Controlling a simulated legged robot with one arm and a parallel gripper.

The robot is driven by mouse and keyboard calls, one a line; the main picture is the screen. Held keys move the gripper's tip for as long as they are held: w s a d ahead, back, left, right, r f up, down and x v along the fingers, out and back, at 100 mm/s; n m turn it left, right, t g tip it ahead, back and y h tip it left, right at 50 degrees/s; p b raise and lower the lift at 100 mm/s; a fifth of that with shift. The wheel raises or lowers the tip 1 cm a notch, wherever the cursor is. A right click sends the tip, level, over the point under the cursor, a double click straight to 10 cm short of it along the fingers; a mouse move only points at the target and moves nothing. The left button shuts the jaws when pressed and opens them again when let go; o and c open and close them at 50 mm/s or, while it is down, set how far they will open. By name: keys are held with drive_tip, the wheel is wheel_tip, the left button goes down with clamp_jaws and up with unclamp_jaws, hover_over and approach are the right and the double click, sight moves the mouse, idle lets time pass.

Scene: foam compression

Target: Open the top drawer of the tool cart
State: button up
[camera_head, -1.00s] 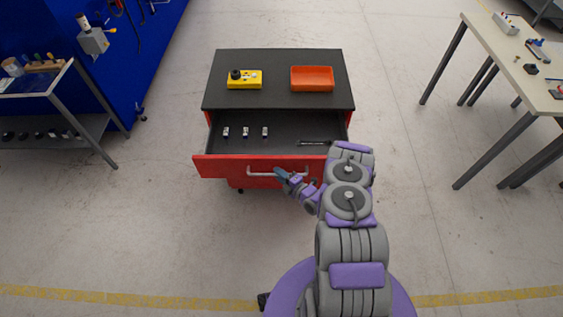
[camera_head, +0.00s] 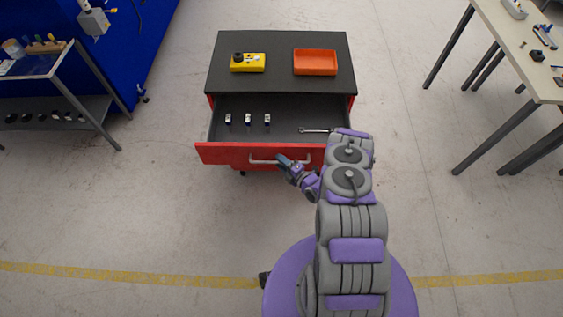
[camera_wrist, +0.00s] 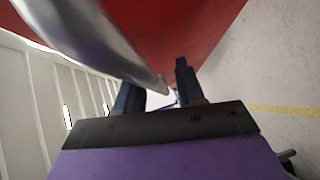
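The tool cart (camera_head: 283,42) has a dark grey top and a red body. Its top drawer (camera_head: 226,153) is pulled well out, with a dark interior showing. The drawer's grey bar handle (camera_head: 262,161) runs across its red front. My gripper (camera_head: 282,160) is at the handle's middle. In the wrist view, the dark fingers of my gripper (camera_wrist: 157,90) stand on either side of the handle (camera_wrist: 112,48), which looks held between them. The red drawer front (camera_wrist: 180,25) fills the top of that view. My arm hides the drawer front's right end.
In the drawer lie several small metal pieces (camera_head: 248,119) and a wrench (camera_head: 315,130). A yellow box (camera_head: 247,63) and an orange tray (camera_head: 316,62) are on the cart top. A side table (camera_head: 520,50) stands right, a shelf trolley (camera_head: 50,85) left. Floor around the cart is clear.

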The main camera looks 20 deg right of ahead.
drive_tip(key=shift+s+d+r, duration=0.1)
drive_tip(key=p+v, duration=0.1)
drive_tip(key=v, duration=1.6)
drive_tip(key=shift+p, duration=0.35)
